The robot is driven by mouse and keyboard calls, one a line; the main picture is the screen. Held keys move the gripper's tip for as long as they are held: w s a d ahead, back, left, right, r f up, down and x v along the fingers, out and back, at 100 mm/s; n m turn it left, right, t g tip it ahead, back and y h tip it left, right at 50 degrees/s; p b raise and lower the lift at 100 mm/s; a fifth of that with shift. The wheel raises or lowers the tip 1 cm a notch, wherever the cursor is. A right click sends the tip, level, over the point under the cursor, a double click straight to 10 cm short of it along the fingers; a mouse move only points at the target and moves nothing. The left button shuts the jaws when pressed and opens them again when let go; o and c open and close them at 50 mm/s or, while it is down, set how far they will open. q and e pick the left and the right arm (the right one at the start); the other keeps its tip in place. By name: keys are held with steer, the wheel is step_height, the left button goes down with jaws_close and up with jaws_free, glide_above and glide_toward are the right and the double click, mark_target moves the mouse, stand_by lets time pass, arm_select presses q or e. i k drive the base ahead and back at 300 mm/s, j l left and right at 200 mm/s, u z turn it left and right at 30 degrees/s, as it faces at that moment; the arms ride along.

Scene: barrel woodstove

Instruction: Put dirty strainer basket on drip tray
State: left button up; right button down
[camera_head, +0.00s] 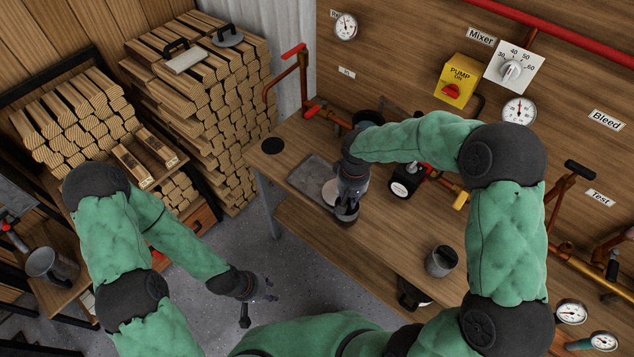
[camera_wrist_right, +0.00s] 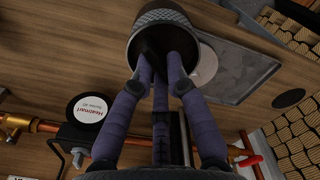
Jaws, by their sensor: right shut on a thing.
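The strainer basket (camera_wrist_right: 160,18), a dark cup with a mesh band, is held by my right gripper (camera_wrist_right: 165,55), whose fingers reach into its open mouth. In the head view the basket (camera_head: 346,215) hangs over the bench near its front edge, just beside the drip tray. The drip tray (camera_head: 307,172) is a flat grey rectangle on the bench; it also shows in the wrist view (camera_wrist_right: 247,72). My right gripper partly covers its right end in the head view. My left gripper (camera_head: 260,299) is open and empty, low above the floor.
A pale round disc (camera_wrist_right: 206,66) lies at the near end of the tray. A black disc (camera_head: 271,146) lies on the bench's left end. Another dark cup (camera_head: 441,261) stands on the bench to the right. Red and copper pipes (camera_head: 335,116) and a black-boxed meter (camera_head: 405,181) line the back.

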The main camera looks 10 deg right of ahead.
mark_target(312, 176)
steer(key=i+j, duration=0.7)
steer(key=i, duration=0.15)
